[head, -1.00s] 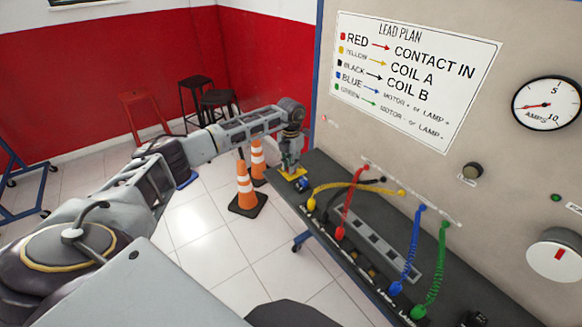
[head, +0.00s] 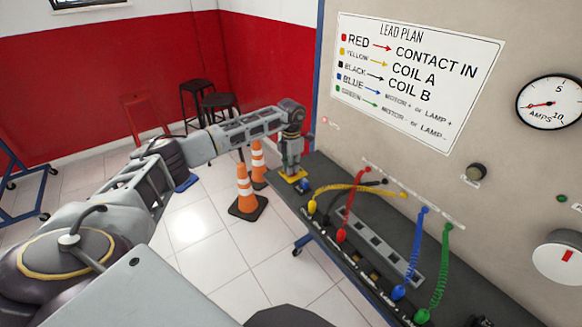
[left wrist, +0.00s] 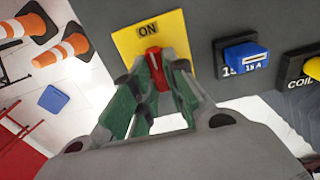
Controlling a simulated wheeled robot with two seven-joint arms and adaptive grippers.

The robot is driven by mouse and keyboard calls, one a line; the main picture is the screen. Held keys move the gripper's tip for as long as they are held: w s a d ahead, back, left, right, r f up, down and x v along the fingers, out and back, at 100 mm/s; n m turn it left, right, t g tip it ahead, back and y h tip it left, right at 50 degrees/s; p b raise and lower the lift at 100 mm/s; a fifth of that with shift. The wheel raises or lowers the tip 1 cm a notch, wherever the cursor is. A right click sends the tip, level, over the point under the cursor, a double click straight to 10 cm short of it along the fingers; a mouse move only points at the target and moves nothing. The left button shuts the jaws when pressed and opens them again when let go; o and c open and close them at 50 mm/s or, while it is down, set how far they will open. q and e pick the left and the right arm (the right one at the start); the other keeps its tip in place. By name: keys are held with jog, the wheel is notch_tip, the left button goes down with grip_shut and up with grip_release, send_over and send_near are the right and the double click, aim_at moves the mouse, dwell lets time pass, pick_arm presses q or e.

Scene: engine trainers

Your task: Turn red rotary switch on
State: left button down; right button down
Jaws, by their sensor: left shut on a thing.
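The red rotary switch (left wrist: 153,58) sits on a yellow plate (left wrist: 133,44) marked ON, at the far left end of the dark bench panel. My left gripper (left wrist: 157,72) is shut on the red switch handle, with its fingers on either side of it. The handle points toward the word ON in the left wrist view. In the head view my left gripper (head: 293,168) is over the yellow plate and hides the handle. My right gripper is in no view.
A blue 15 A piece (left wrist: 246,56) stands beside the yellow plate. Coloured leads, among them a red lead (head: 345,205) and a green lead (head: 438,270), are on the panel (head: 330,172). Orange cones (head: 244,190) stand on the floor beyond the bench.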

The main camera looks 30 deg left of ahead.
pick_arm(q)
jog(key=c, duration=1.4)
grip_release()
jog(key=shift+c, duration=0.2)
jog(key=shift+r, duration=0.1)
notch_tip(320, 180, up, 12)
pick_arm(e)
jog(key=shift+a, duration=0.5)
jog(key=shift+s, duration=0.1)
